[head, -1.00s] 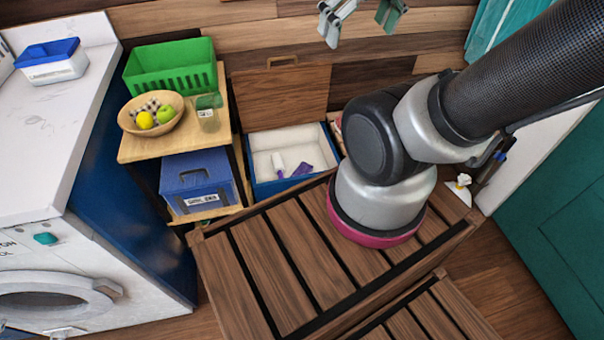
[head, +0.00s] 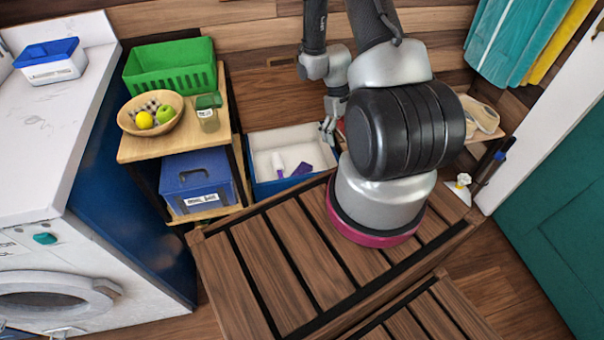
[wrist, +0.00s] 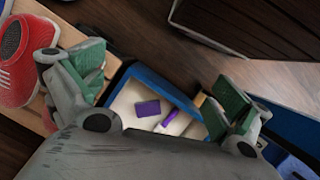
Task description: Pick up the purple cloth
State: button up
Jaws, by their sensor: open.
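The purple cloth (head: 304,170) lies flat in a blue open-topped box with a pale inside (head: 322,156). In the wrist view the cloth (wrist: 148,108) shows as a small purple patch on the pale floor of the box (wrist: 126,104). A white item with a purple end (head: 278,163) lies beside it. My gripper (head: 328,130) is above the far right part of the box, apart from the cloth. In the wrist view its green-padded fingers (wrist: 163,76) are spread wide and empty, with the box visible between and beyond them.
A wooden shelf (head: 135,150) with a fruit bowl (head: 150,128), a green crate (head: 170,66) and a blue case (head: 197,180) stands left of the box. A slatted wooden bench (head: 270,250) is in front. Red shoes (wrist: 22,62) sit beside the box in the wrist view.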

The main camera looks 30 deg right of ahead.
jog(key=w+f+n+t, duration=0.1)
jog(key=f, duration=0.6)
jog(key=w+a+f+n+t+y, duration=0.1)
jog(key=w+f, duration=0.1)
jog(key=f, duration=0.5)
jog(key=w+a+f+n+t, duration=0.1)
jog(key=w+f, duration=0.1)
jog(key=f, duration=0.6)
jog(key=shift+w+a+t, duration=0.1)
jog(key=shift+a+t, duration=0.05)
jog(key=shift+t, duration=0.25)
jog(key=w+a+r+n+t+y, duration=0.15)
jog(key=w+t, duration=0.25)
jog(key=w, duration=0.6)
send_over(302, 170)
jog(key=s+d, duration=0.1)
jog(key=s, duration=0.1)
notch_tip(302, 170, down, 9)
jog(key=shift+s+r, duration=0.1)
jog(key=shift+r, duration=0.05)
jog(key=shift+x, duration=3.1)
jog(key=shift+d, duration=0.1)
jog(key=c, duration=0.8)
jog(key=shift+o, duration=0.2)
